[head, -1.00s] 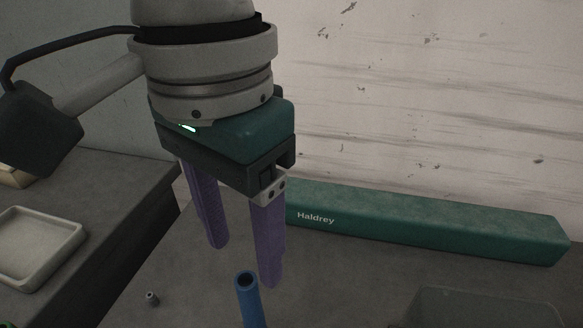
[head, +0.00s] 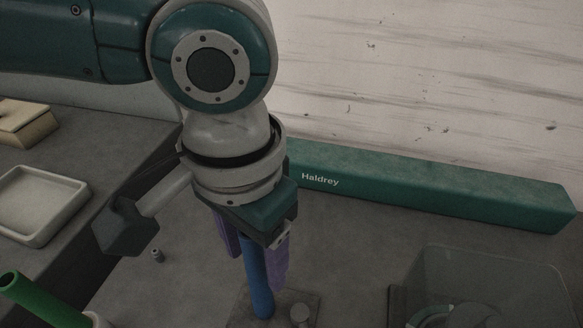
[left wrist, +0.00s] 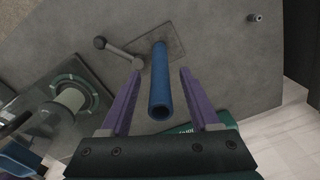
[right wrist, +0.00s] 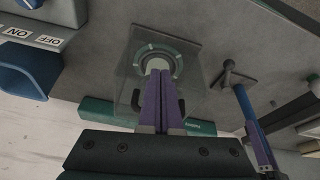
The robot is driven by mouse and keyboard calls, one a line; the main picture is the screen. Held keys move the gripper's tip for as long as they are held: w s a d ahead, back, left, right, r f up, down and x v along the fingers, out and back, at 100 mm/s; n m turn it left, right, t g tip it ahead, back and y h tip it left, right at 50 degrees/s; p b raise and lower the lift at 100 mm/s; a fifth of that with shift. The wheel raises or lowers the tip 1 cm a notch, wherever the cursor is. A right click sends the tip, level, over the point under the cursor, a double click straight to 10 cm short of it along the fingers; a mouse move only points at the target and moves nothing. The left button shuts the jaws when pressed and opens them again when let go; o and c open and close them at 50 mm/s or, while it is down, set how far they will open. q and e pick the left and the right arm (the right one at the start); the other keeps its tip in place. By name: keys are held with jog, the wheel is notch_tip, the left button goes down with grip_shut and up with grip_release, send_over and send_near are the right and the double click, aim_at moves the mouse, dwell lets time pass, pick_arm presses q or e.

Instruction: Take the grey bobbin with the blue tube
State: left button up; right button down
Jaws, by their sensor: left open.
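A bare blue tube (head: 257,280) stands upright on a thin square plate (head: 243,307) in the head view. No grey winding shows on it. In the left wrist view the blue tube (left wrist: 160,85) points up towards the camera. My left gripper (head: 256,262) points down over it, open, with one purple finger on each side of the tube. The left wrist view shows a gap beside each finger. In the right wrist view my right gripper (right wrist: 158,75) has its purple fingers together, with nothing seen between them; the blue tube (right wrist: 246,103) stands to its right.
A lever with a round knob (head: 299,314) sits beside the tube. A clear box (head: 490,275) around a ringed part stands at right. A green "Haldrey" beam (head: 430,190) runs along the wall. A green tube (head: 40,300), a shallow tray (head: 40,205) and a small grey piece (head: 157,255) are at left.

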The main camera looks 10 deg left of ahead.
pick_arm(q)
jog(key=shift+c, duration=0.4)
grip_shut()
